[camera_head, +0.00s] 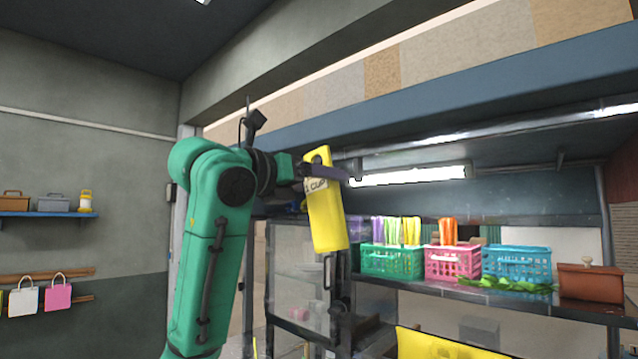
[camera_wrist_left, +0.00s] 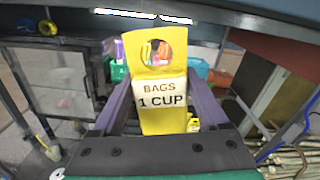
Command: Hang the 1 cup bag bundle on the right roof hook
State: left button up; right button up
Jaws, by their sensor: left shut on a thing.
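The yellow 1 cup bag bundle (camera_head: 327,222) hangs from my left gripper (camera_head: 338,174), slightly tilted, below the roof edge. In the left wrist view the bundle (camera_wrist_left: 163,122) faces me with its "BAGS 1 CUP" label, and its top has a round hole. The two purple fingers of the gripper (camera_wrist_left: 160,100) are shut on it from both sides. A small dark bracket that may be a roof hook (camera_head: 560,158) shows under the roof at the right; I cannot tell for sure. The bundle's top is partly covered by the gripper. My right gripper is not in view.
A bright lamp (camera_head: 412,176) runs under the roof, close to the gripper's right. Green (camera_head: 392,262), pink (camera_head: 453,263) and blue (camera_head: 516,263) baskets stand on a shelf with a brown box (camera_head: 590,283).

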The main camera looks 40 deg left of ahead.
pick_arm(q)
jog(key=w, duration=0.3)
jog(key=shift+w+f, duration=0.3)
jog(key=shift+f, duration=0.05)
jog(key=shift+w, duration=0.6)
jog(key=shift+w+a+f+p, duration=0.1)
jog(key=shift+w+f+p, duration=0.1)
jog(key=shift+w, duration=0.65)
jog(key=shift+w+f+p, duration=0.1)
jog(key=shift+w+f, duration=0.15)
jog(key=shift+w, duration=0.65)
jog(key=shift+w+a+f+p, duration=0.1)
jog(key=shift+w+f, duration=0.1)
jog(key=shift+w, duration=0.65)
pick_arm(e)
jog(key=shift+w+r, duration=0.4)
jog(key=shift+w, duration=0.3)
pick_arm(q)
jog(key=shift+d, duration=0.1)
